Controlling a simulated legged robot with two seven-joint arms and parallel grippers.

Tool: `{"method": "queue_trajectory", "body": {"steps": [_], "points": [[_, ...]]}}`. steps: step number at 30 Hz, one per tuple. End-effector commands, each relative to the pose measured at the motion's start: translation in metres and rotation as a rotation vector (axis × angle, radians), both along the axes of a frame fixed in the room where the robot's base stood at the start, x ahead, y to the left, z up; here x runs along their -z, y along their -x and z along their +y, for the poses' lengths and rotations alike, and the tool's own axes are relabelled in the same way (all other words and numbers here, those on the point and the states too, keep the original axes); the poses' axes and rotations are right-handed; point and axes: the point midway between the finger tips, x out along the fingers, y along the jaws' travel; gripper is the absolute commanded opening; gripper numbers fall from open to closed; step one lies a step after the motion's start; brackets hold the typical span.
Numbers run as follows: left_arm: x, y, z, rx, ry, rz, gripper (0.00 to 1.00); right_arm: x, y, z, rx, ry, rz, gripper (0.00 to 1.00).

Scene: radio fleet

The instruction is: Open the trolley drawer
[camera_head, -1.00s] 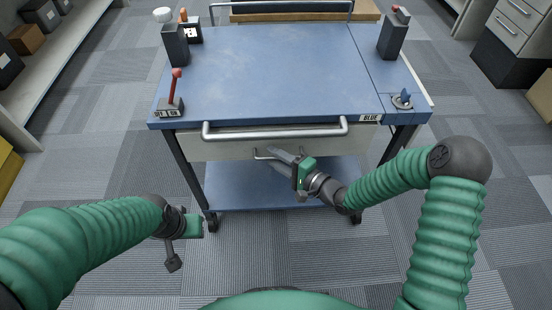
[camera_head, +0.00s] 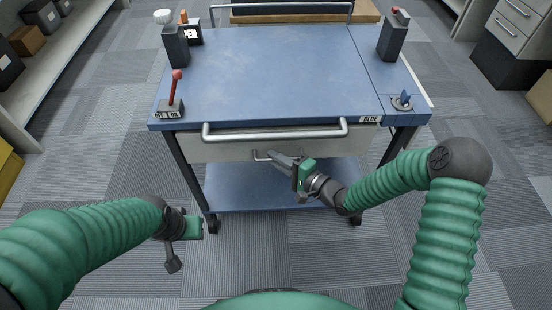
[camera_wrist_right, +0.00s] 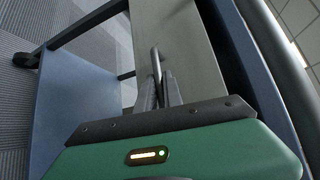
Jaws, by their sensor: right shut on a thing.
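The trolley (camera_head: 270,75) has a blue top and a pale drawer (camera_head: 215,148) under its front edge. The drawer looks closed, its front below the push bar. A thin metal drawer handle (camera_head: 262,155) is on the drawer front. My right gripper (camera_head: 272,155) is shut on this handle. In the right wrist view the fingers (camera_wrist_right: 163,92) close around the handle (camera_wrist_right: 156,65), with the drawer front (camera_wrist_right: 180,40) beyond. My left gripper (camera_head: 172,250) hangs at the lower left, away from the trolley; its finger opening cannot be made out.
A thick push bar (camera_head: 275,131) runs across the trolley front above the drawer. A red lever (camera_head: 175,88), dark radios (camera_head: 392,38) and a small knob (camera_head: 402,100) are on the top. A lower shelf (camera_head: 270,185) sits below. The carpet in front is clear.

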Motion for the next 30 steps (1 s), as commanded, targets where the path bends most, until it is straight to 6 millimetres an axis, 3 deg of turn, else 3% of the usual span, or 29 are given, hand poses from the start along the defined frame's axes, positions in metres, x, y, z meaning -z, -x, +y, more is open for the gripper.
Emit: {"method": "queue_trajectory", "body": {"steps": [30], "points": [[-0.0052,0.0000,0.0000,0.000,0.000,0.000,0.36,0.0035,0.0023,-0.0004,-0.001,0.003,0.013,0.00]]}}
